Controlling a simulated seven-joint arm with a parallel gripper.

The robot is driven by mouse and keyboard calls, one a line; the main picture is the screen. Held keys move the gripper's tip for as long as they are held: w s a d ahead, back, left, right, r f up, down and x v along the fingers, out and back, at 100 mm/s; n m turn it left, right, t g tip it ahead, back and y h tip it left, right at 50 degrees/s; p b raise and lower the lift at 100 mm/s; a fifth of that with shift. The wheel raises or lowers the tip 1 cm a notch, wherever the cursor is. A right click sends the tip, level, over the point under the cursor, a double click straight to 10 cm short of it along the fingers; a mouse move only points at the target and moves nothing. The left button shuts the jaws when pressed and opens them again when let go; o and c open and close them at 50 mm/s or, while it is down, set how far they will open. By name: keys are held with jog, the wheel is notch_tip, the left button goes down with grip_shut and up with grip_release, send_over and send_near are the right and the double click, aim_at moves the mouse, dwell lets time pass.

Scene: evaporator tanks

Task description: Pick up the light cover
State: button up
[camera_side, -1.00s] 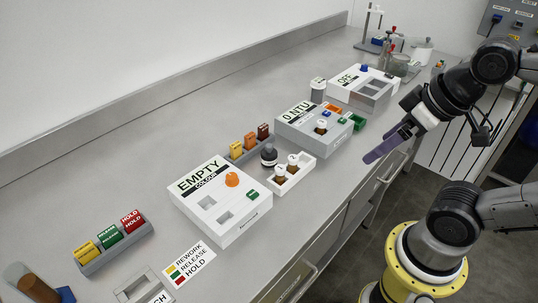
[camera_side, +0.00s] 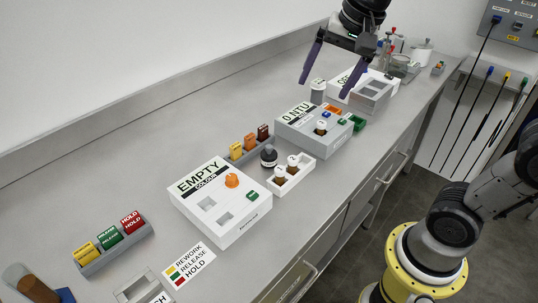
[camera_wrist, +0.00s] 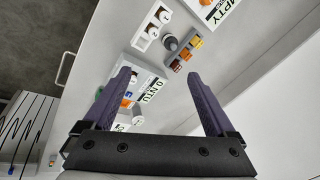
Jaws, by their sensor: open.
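A small grey cylinder with a pale, marked top (camera_side: 318,93), seemingly the light cover, stands upright on the bench behind the 0 NTU box (camera_side: 308,132). My gripper (camera_side: 324,90) is open and empty, pointing down. In the side view its fingertips appear to either side of the cylinder; how high they are above it I cannot tell. In the wrist view my gripper (camera_wrist: 158,73) has its fingers spread. The cylinder (camera_wrist: 137,118) shows between them, nearer the left finger, and the 0 NTU box (camera_wrist: 150,88) is partly hidden by that finger.
The OFF box (camera_side: 372,93) stands just right of the cylinder. A dark-topped round piece (camera_side: 268,156), a white tray of vials (camera_side: 291,175) and a rack of coloured tags (camera_side: 250,147) lie nearer the EMPTY box (camera_side: 220,205). The bench behind the boxes is clear.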

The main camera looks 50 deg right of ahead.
jog(key=w+f+m+g, duration=0.1)
jog(key=w+f+m, duration=0.15)
jog(key=w, duration=0.45)
jog(key=g, duration=0.2)
send_over(269, 145)
notch_tip(269, 145, down, 9)
jog(key=shift+m+g, duration=0.45)
jog(key=shift+g, duration=0.05)
jog(key=f, duration=0.9)
jog(key=shift+d, duration=0.3)
jog(key=shift+s+a+f, duration=0.1)
jog(key=shift+a+f, duration=0.05)
jog(key=shift+f, duration=1.55)
jog(key=shift+s+a+f, duration=0.1)
jog(key=shift+a+f, duration=0.05)
jog(key=shift+f, duration=1.5)
jog(key=shift+w, duration=0.1)
jog(key=shift+c, duration=0.2)
jog(key=c, duration=1.4)
jog(key=shift+r, duration=0.1)
